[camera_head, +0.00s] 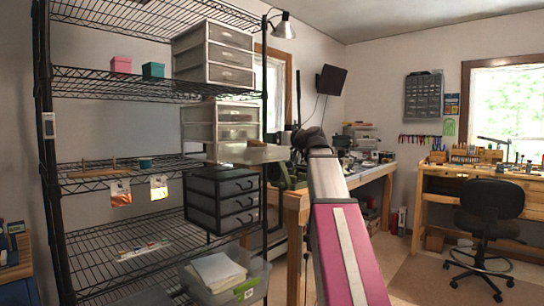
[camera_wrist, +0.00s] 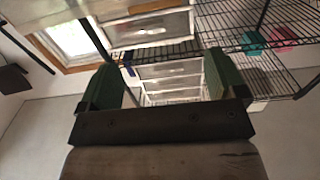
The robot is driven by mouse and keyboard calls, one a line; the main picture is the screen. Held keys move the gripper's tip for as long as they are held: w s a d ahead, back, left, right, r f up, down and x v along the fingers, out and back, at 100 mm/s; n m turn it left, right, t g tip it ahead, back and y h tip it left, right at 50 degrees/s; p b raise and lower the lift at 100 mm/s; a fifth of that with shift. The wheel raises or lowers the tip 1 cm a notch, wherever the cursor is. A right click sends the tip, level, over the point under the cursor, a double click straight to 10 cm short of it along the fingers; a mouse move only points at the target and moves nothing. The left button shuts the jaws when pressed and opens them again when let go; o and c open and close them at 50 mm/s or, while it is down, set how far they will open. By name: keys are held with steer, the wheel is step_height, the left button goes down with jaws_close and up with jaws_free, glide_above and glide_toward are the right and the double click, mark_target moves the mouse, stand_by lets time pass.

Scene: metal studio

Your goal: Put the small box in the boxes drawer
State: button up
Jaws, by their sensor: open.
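A small pink box (camera_head: 121,64) and a small teal box (camera_head: 153,70) sit on the upper rack shelf, left of a pale three-drawer unit (camera_head: 215,52). A second pale drawer unit (camera_head: 222,125) stands below it; a pale panel at its base juts right, seemingly a pulled-out drawer. A black drawer unit (camera_head: 223,197) stands lower. No readable label marks the boxes drawer. In the wrist view, tilted and seemingly upside down, my gripper (camera_wrist: 163,85) has green fingers apart, nothing between them. It faces a drawer unit; the teal (camera_wrist: 253,42) and pink (camera_wrist: 283,37) boxes are to its right.
The black wire rack (camera_head: 110,86) has a clear bin (camera_head: 258,278) at its bottom. A small teal item (camera_head: 145,163) sits on a middle shelf. A wooden workbench (camera_head: 375,175) stands behind my arm. A chair (camera_head: 487,210) is at the right, with open floor before it.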

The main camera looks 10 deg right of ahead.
steer(key=shift+f, duration=0.1)
steer(key=s+a+f+m+g+h, duration=0.1)
steer(key=a+f+m+g+h, duration=0.2)
steer(key=f, duration=1.8)
steer(key=s+a+f+m+g+h, duration=0.15)
steer(key=f+g, duration=0.25)
steer(key=f, duration=1.7)
steer(key=s+f+m+g+h, duration=0.1)
steer(key=s+f+g+h, duration=0.2)
steer(key=s+f, duration=0.7)
steer(key=s+f+m+g+h, duration=0.1)
steer(key=s+f+g+h, duration=0.2)
steer(key=s+f, duration=0.7)
step_height(320, 180, down, 8)
steer(key=shift+d+r+m+g, duration=0.15)
steer(key=shift+m+g, duration=0.2)
steer(key=shift+g, duration=0.45)
